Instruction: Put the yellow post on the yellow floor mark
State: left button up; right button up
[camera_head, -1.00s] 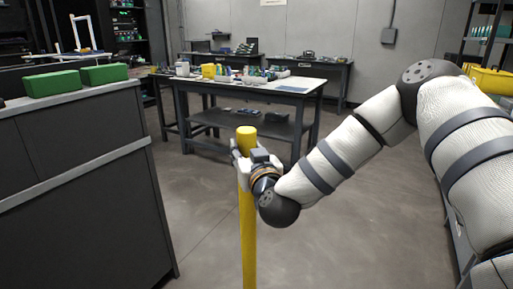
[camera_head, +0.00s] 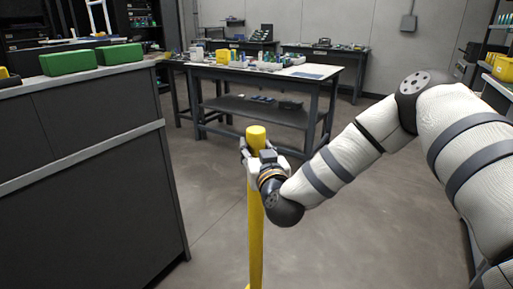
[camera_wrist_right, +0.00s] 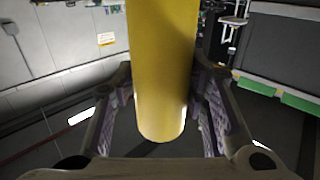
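The yellow post (camera_head: 255,215) stands about upright in the middle of the head view, its lower end running to the bottom edge. My right gripper (camera_head: 256,150) is closed around the post a little below its top. In the right wrist view the post (camera_wrist_right: 162,70) lies between the two fingers (camera_wrist_right: 163,112), one on each side. A bit of yellow shows at the post's foot at the bottom edge; I cannot tell whether it is a base or the floor mark. No floor mark shows clearly. My left gripper is not in view.
A dark cabinet (camera_head: 90,185) with green boxes (camera_head: 68,62) on top stands close on the left. A workbench (camera_head: 262,72) with bottles and tools stands ahead. Shelving with yellow bins (camera_head: 503,68) is at the far right. The grey floor (camera_head: 330,245) around the post is open.

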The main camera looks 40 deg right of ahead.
jog(key=shift+o, duration=1.1)
jog(key=shift+s+r, duration=0.15)
jog(key=shift+r, duration=0.05)
jog(key=v, duration=1.2)
jog(key=s+a+f+n+g+y, duration=0.1)
jog(key=s+a+f+g+y, duration=0.15)
jog(key=f, duration=0.35)
jog(key=s+a+f+n+g+y, duration=0.1)
jog(key=a+f+n+y, duration=0.15)
jog(key=f, duration=0.35)
jog(key=s+a+f+g+y, duration=0.1)
jog(key=s+a+f+g, duration=0.25)
jog(key=s+f, duration=0.45)
jog(key=s+a+f+g+y, duration=0.2)
jog(key=s+a+f+g, duration=0.15)
jog(key=s+f, duration=0.4)
jog(key=s+d+f+g+h+p, duration=0.1)
jog(key=s+g, duration=1)
jog(key=s, duration=1.9)
jog(key=shift+s+d+f+n, duration=0.25)
jog(key=shift+d+f+n, duration=0.1)
jog(key=shift+d+f, duration=0.45)
